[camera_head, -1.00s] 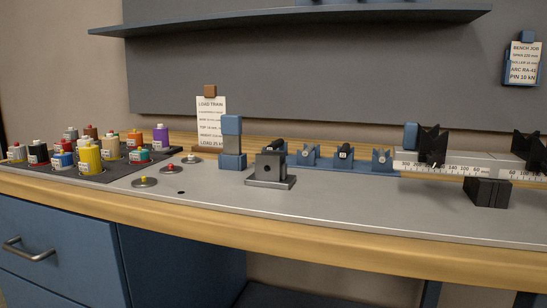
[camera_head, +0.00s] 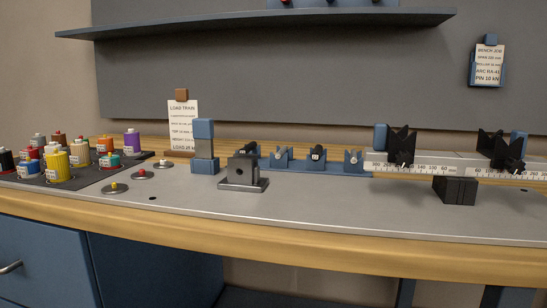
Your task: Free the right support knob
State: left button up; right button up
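The right support (camera_head: 497,147) is a black V-shaped block standing on a pale rail with a ruler scale (camera_head: 440,168), at the far right of the head view. A dark knob (camera_head: 514,165) shows low on its front side; whether it is tight or loose cannot be told. A similar left support (camera_head: 402,144) stands further left on the same rail. A blue block shows behind each support. Neither of my grippers is in view.
A black block (camera_head: 455,190) stands in front of the rail. Blue cradles (camera_head: 317,158), a grey metal fixture (camera_head: 242,172) and a blue-ended post (camera_head: 204,147) stand left of it. Several coloured weights sit on a dark mat at far left. The bench front right is clear.

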aim_at(515, 165)
jog(key=z, duration=1.3)
